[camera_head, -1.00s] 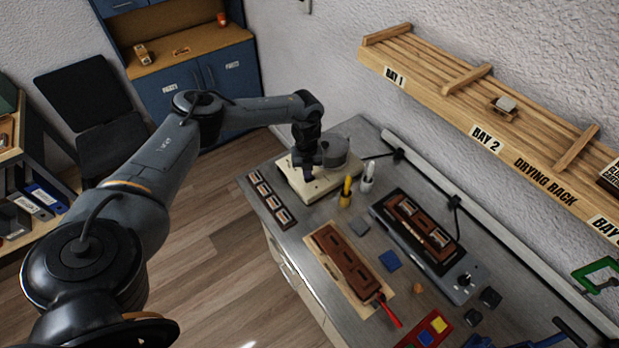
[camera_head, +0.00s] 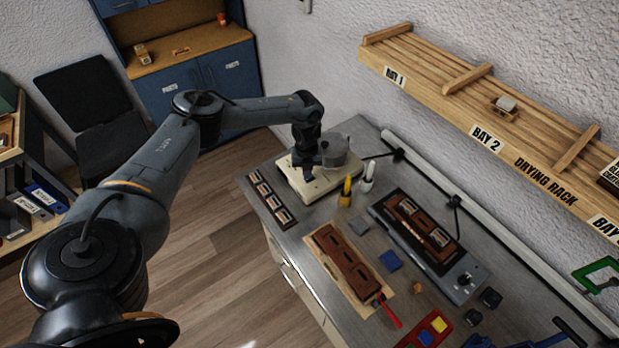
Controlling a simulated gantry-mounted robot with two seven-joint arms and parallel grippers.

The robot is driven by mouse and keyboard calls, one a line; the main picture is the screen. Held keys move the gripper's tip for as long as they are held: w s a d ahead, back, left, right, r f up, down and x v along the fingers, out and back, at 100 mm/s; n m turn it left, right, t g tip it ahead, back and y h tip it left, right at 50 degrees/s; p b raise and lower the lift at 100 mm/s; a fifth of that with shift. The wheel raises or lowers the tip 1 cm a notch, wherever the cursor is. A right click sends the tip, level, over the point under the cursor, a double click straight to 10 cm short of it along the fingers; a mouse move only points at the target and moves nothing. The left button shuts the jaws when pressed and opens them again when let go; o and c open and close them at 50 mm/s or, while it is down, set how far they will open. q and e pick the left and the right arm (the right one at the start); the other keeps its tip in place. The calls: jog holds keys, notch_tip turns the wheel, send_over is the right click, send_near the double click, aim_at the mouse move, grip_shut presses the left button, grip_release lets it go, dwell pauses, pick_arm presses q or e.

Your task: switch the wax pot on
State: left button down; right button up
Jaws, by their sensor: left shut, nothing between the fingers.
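The wax pot (camera_head: 334,151) is a grey round pot on a cream base (camera_head: 312,188) at the far left end of the metal bench. A cable runs from it toward the wall. My left gripper (camera_head: 308,173) points down over the front part of the cream base, in front of the pot. It is shut and empty. Whether its tips touch the base I cannot tell, and the switch is too small or hidden to make out. My right gripper is not in view.
Yellow and white bottles (camera_head: 346,191) stand right of the base. A strip of small pieces (camera_head: 271,200) lies to its left. A brown block (camera_head: 346,262) and a dark control unit (camera_head: 428,240) lie nearer. The drying rack (camera_head: 500,120) hangs on the wall.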

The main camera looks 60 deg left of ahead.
pick_arm(q)
jog(key=shift+f+b, duration=0.45)
jog(key=shift+f, duration=0.35)
jog(key=shift+r, duration=0.1)
notch_tip(320, 180, up, 2)
jog(key=shift+r+p, duration=0.1)
jog(key=shift+p, duration=1.05)
notch_tip(320, 180, up, 5)
jog(key=p, duration=0.4)
jog(key=shift+p, duration=0.3)
jog(key=shift+d+f, duration=0.1)
jog(key=shift+f, duration=0.1)
